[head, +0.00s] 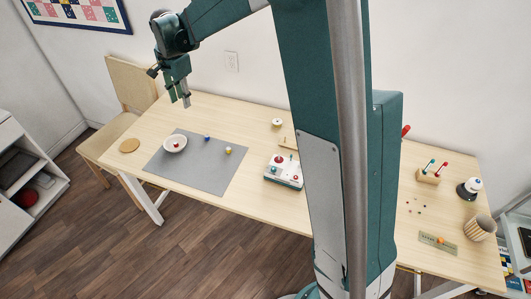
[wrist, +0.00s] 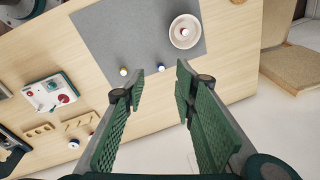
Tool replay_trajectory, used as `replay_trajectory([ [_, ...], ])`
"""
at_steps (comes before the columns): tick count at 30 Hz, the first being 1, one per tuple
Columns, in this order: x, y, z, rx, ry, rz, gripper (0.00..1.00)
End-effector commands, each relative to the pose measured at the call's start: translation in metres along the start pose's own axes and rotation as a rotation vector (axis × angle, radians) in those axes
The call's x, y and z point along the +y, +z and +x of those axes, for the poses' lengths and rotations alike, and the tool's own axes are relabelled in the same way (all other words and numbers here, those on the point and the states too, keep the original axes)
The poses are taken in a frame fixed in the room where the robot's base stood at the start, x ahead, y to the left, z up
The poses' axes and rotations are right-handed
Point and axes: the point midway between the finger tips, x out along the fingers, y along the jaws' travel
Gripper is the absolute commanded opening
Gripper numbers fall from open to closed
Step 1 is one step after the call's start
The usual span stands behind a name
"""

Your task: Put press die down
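My gripper (head: 180,102) is raised above the far left part of the table. In the wrist view its green-padded fingers (wrist: 159,82) stand apart with nothing between them. A grey mat (head: 197,178) lies on the table below and to the right in the head view. On it are a small blue-topped piece (head: 207,137), a small yellow-topped piece (head: 228,150) and a white dish (head: 167,149) holding a red-topped piece (head: 176,145). The wrist view shows the blue piece (wrist: 161,68) and the dish (wrist: 173,37) too. I cannot tell which small piece is the press die.
A white device with red knobs (head: 284,171) stands right of the mat. A round cork coaster (head: 129,145) lies left of it. A chair (head: 130,80) stands at the left table end. A wooden holder (head: 428,176), a bottle (head: 469,188) and a striped cup (head: 482,228) are far right.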

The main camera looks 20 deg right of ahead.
Motion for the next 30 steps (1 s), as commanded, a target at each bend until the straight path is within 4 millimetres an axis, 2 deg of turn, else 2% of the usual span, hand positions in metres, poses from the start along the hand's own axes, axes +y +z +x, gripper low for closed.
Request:
replay_trajectory([
  [6,0.036,-0.004,-0.037,0.015,-0.035,-0.095,0.28],
  [15,0.086,-0.005,-0.079,0.043,-0.083,-0.231,0.28],
  [30,0.176,0.000,-0.130,0.108,-0.150,-0.456,0.28],
])
